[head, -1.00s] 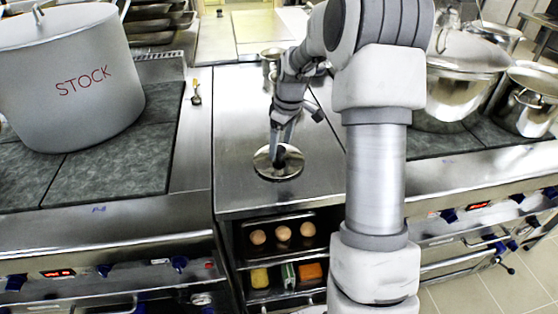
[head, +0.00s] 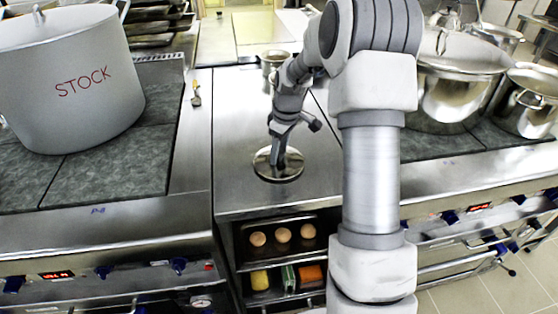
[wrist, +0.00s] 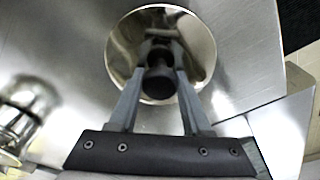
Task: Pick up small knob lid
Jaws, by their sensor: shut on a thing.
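The small knob lid is a round shiny metal disc with a dark knob. In the head view the lid (head: 291,174) lies at the steel counter, in its front middle part; I cannot tell whether it still touches the counter. In the wrist view the lid (wrist: 201,50) is at the top centre with its black knob (wrist: 158,84) between my fingers. My gripper (head: 279,160) points down over the lid's middle. In the wrist view my gripper (wrist: 158,70) is shut on the knob, with a finger on each side.
A large grey stockpot (head: 75,85) stands on the left stove. A shiny covered pot (head: 450,90) stands on the right stove. A small metal pot (head: 272,60) sits farther back on the counter. Eggs (head: 283,234) lie on a shelf below. The counter left of the lid is clear.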

